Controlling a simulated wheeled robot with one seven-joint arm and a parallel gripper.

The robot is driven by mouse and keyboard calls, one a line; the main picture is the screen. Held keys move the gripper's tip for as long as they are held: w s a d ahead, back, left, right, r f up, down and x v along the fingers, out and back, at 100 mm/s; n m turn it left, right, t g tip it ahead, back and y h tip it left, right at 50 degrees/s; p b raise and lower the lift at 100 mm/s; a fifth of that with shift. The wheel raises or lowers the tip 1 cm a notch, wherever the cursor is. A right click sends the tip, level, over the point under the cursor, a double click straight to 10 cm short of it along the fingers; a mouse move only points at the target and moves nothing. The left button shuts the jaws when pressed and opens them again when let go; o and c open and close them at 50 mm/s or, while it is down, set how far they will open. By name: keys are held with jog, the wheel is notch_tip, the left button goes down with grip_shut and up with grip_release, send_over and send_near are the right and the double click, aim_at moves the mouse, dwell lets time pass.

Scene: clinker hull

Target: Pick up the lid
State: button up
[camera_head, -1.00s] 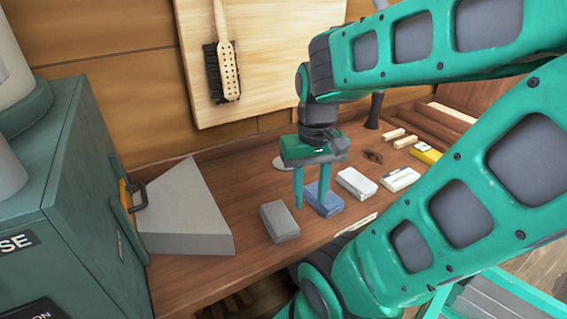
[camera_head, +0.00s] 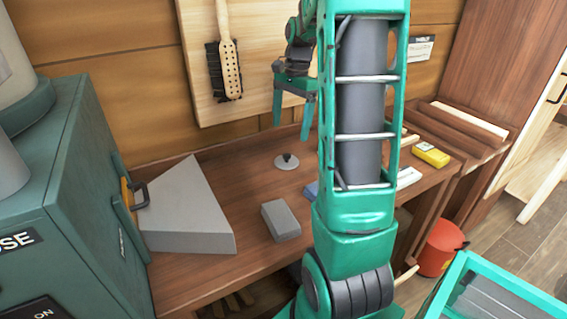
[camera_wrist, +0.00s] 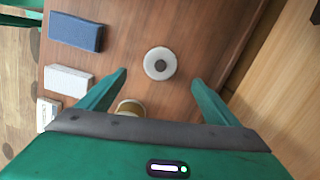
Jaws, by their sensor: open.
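The lid (camera_head: 287,162) is a small pale grey disc with a dark round knob on top. It lies flat on the brown wooden bench, toward the wall. In the wrist view the lid (camera_wrist: 160,63) lies whole and unhidden, just beyond the fingertips and about midway between them. My gripper (camera_head: 291,134) is open and empty, fingers pointing down, above the lid and apart from it. In the wrist view my gripper (camera_wrist: 160,76) has its two green fingers spread wider than the lid.
A grey block (camera_head: 281,220) and a partly hidden blue block (camera_head: 311,190) lie in front. A grey wedge (camera_head: 190,212) is at left by a green cabinet (camera_head: 70,190). A round tan-rimmed object (camera_wrist: 130,108) shows beside the left finger. A board with a brush hangs behind.

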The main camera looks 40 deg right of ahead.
aim_at(287, 154)
jog(key=f, duration=1.1)
jog(key=shift+w+a, duration=0.2)
jog(key=shift+a, duration=0.15)
jog(key=c, duration=1.1)
